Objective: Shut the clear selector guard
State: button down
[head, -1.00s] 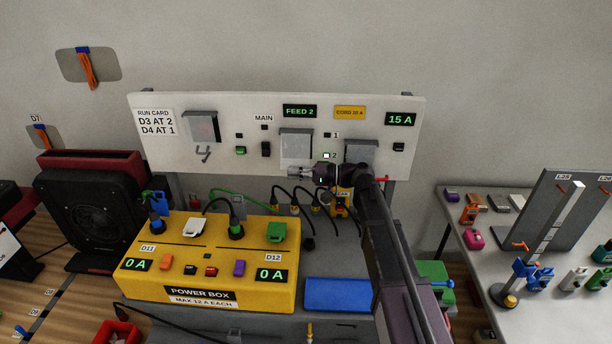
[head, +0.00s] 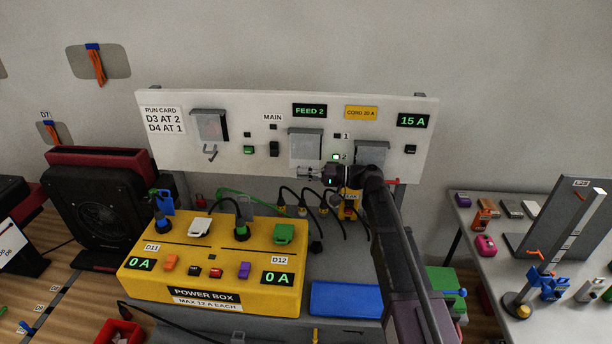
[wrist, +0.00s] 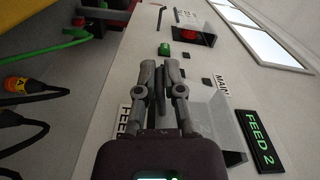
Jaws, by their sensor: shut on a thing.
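The clear selector guard (head: 304,144) is a see-through cover under the FEED 2 sign on the white panel (head: 225,165). In the wrist view the guard (wrist: 222,130) stands out from the panel, to the right of my fingers and apart from them. My gripper (head: 306,173) is at the panel's lower edge, just below the guard. In the wrist view my gripper (wrist: 160,70) is shut on a narrow dark piece, the selector handle (wrist: 160,92). Its base is hidden by my fingers.
A second guarded unit (head: 371,152) is on the right, partly behind my arm. Another raised cover (head: 209,124) is on the left, with a hook below it. The yellow power box (head: 215,268) and black cables (head: 290,200) lie below.

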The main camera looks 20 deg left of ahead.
jog(key=c, duration=0.8)
grip_release()
jog(key=shift+o, duration=0.2)
jog(key=shift+d, duration=0.15)
jog(key=v, duration=1.1)
jog(key=shift+w+d, duration=0.25)
jog(key=shift+d, duration=0.1)
jog(key=c, duration=0.6)
jog(key=shift+s, duration=0.15)
grip_shut()
